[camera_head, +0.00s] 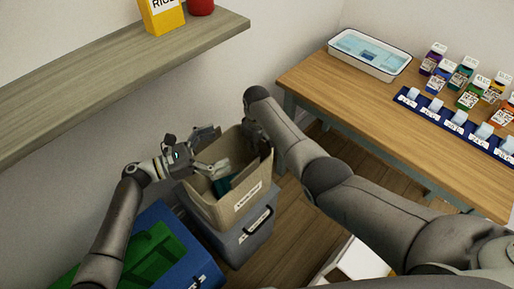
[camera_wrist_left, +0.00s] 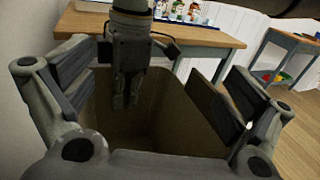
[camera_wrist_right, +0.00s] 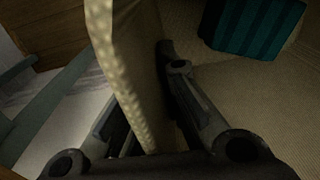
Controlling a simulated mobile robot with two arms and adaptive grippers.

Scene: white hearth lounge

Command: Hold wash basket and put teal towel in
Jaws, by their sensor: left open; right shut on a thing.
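The beige wash basket (camera_head: 262,190) stands upright with a label on its front; its wall (camera_wrist_right: 130,60) also shows in the right wrist view. The teal towel (camera_head: 222,186) lies inside the basket, low down; in the right wrist view the striped teal towel (camera_wrist_right: 255,28) rests against the woven interior. My left gripper (camera_head: 212,153) is open and empty above the basket's left side, fingers spread over the opening. My right gripper (camera_wrist_right: 145,95) is shut on the basket's far wall, with one finger inside and one outside. The left wrist view does not show the towel.
The basket rests on a grey bin (camera_head: 245,243). A blue container (camera_head: 195,265) with green contents stands at lower left. A wooden shelf (camera_head: 100,75) overhangs at upper left. A wooden table (camera_head: 335,90) at right bears a white tray (camera_head: 369,55) and several small bottles.

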